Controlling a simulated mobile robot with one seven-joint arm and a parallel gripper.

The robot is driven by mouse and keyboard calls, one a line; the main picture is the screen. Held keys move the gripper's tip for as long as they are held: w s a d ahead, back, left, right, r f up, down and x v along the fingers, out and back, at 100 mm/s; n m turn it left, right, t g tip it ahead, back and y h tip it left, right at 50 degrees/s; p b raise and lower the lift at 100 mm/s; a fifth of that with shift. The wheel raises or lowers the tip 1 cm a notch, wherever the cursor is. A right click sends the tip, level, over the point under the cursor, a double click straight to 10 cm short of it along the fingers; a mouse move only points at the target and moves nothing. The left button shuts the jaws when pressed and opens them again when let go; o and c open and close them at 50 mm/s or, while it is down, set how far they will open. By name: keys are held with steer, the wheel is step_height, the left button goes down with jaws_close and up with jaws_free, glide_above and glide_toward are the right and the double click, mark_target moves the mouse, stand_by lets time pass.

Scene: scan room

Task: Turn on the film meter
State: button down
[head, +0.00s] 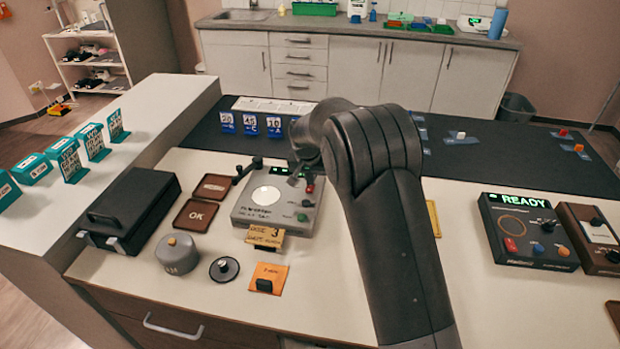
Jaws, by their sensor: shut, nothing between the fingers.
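A grey box device (240,212) stands on the near counter, left of my arm. It looks like the film meter, but its lettering is too small to read surely. It has a round white plate, a small green-lit display at the back, a red knob (310,187) and a green button (302,217) on its right side. My gripper (300,178) is over the back right part of this device, close to the red knob. It is shut and empty. I cannot tell whether it touches the device.
A black case (130,205), brown trays (195,214), a grey weight (178,255), a black disc (224,269) and orange cards surround the device. A dark unit showing READY (520,205) stands at right. A black mat (480,165) lies behind.

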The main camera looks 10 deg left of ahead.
steer(key=shift+s+f, duration=0.15)
steer(key=shift+s, duration=0.8)
steer(key=shift+r, duration=0.45)
steer(key=v, duration=1.3)
steer(key=shift+r, duration=0.1)
steer(key=shift+w+r+t, duration=0.25)
steer(key=shift+w+t, duration=0.05)
steer(key=shift+w, duration=0.35)
